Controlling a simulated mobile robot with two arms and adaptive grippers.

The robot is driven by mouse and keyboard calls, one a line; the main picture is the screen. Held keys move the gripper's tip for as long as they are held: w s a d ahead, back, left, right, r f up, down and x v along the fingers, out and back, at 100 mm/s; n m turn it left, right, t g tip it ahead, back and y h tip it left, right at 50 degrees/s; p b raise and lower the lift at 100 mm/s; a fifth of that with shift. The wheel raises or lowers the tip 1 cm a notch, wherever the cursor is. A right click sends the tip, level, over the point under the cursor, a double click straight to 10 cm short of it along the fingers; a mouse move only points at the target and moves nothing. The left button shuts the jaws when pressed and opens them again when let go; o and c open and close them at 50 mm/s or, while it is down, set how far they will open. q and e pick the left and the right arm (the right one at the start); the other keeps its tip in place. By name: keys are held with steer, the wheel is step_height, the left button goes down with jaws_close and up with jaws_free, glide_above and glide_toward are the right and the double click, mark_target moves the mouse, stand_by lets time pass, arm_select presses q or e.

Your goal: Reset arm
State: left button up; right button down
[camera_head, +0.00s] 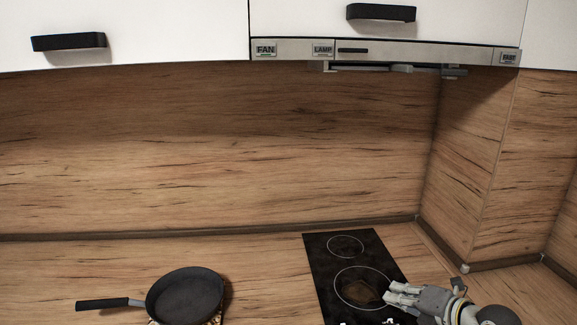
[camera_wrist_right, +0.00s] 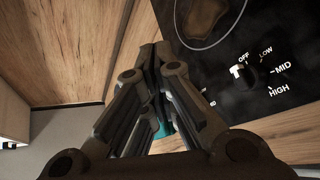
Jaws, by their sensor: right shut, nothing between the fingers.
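My right gripper (camera_head: 392,293) comes in from the lower right in the head view, over the right edge of the black cooktop (camera_head: 325,256). It is shut and empty. In the right wrist view the closed fingers (camera_wrist_right: 152,55) point away over the counter's front edge, beside the cooktop (camera_wrist_right: 225,75). A knob (camera_wrist_right: 243,72) with OFF, LOW, MID and HIGH marks shows there, to the right of the fingers. My left gripper is in neither view.
A dark frying pan (camera_head: 187,295) sits at the lower left on a patterned support, its handle pointing left. A range hood (camera_head: 385,52) and white cabinets (camera_head: 130,25) hang above. A wood side wall (camera_head: 465,165) stands at the right. The counter between pan and cooktop is clear.

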steer(key=s+a+r+m+t+h, duration=0.1)
steer(key=s+a+r+m+t, duration=0.35)
steer(key=r+m+t, duration=0.65)
steer(key=s+d+f+m+g+h, duration=0.3)
steer(key=s+f+m+g+h, duration=0.3)
steer(key=f+m, duration=0.25)
steer(key=s+d+f+m+g+h, duration=0.45)
steer(key=s+f+m, duration=0.35)
steer(key=f, duration=0.2)
steer(key=s+a+f+g+y, duration=0.2)
steer(key=s+a+f+g, duration=0.25)
steer(key=s, duration=0.35)
steer(key=s+a+f+g+y, duration=0.3)
steer(key=s+a, duration=0.2)
steer(key=s, duration=0.2)
step_height(320, 180, down, 28)
steer(key=s+g, duration=0.2)
steer(key=s, duration=0.1)
steer(key=s+d+f+g, duration=0.1)
steer(key=s+d+f, duration=0.1)
steer(key=s+f, duration=1.3)
steer(key=shift+s+d, duration=0.4)
steer(key=shift+s, duration=0.05)
